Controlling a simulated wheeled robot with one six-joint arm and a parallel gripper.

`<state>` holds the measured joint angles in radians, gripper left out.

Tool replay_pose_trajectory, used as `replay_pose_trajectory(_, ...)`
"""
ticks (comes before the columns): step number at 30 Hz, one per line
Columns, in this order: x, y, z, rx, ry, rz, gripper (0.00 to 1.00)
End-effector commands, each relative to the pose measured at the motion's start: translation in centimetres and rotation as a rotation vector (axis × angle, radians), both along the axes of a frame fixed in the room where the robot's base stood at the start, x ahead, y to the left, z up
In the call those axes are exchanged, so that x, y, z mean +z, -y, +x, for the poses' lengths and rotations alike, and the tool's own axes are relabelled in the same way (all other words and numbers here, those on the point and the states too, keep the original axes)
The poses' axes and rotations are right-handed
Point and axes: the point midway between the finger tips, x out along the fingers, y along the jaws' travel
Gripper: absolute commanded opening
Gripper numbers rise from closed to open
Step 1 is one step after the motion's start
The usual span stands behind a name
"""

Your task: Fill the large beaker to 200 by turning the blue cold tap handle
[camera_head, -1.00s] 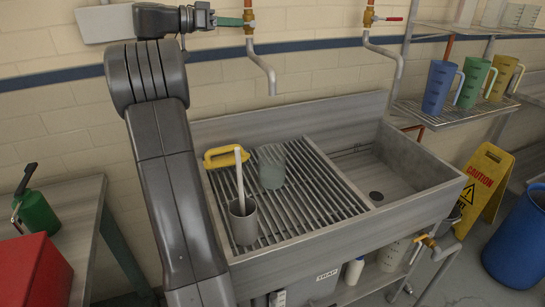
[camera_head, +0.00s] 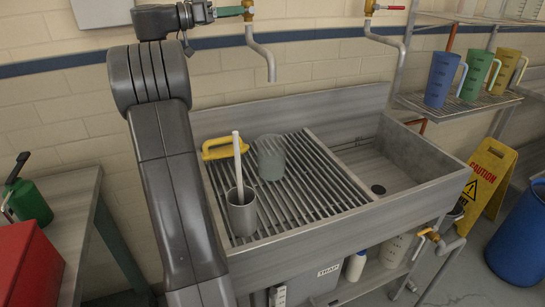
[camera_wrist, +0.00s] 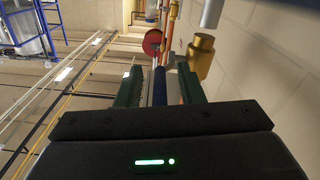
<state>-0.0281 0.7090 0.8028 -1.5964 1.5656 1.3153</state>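The large beaker (camera_head: 271,158) is a clear, pale container standing on the slatted drainboard, below the left spout (camera_head: 258,50). I see no stream from that spout and cannot read the beaker's level or marks. The blue tap handle (camera_wrist: 159,88) shows between the two dark green fingers of my gripper (camera_wrist: 160,90) in the wrist view, with gaps on both sides. My gripper (camera_head: 228,12) is at the left tap, near its brass body (camera_head: 248,8), at the top of the head view. The fingers look open around the handle.
A grey cup (camera_head: 241,212) with a white-handled tool and a yellow-handled item (camera_head: 222,147) stand on the drainboard. The right tap has a red handle (camera_head: 392,7). Blue, green and yellow jugs are on the shelf. The sink basin (camera_head: 378,165) at right is empty.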

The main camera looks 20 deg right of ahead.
Motion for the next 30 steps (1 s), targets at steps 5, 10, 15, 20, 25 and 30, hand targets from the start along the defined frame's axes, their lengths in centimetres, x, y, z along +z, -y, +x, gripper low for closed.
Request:
replay_pose_trajectory(5, 0.0, -0.1, 0.0, 0.002, 0.0, 0.0, 0.35)
replay_pose_trajectory(10, -0.1, -1.6, 0.0, 0.004, 0.001, 0.001, 0.35)
replay_pose_trajectory(15, -0.1, -3.6, 0.0, 0.004, 0.001, 0.001, 0.35)
replay_pose_trajectory(20, -0.2, -5.6, -0.1, 0.004, 0.0, 0.001, 0.35)
replay_pose_trajectory(25, -0.2, -7.6, -0.2, 0.004, 0.0, 0.001, 0.35)
replay_pose_trajectory(30, -0.2, -9.6, -0.2, 0.004, 0.001, 0.001, 0.35)
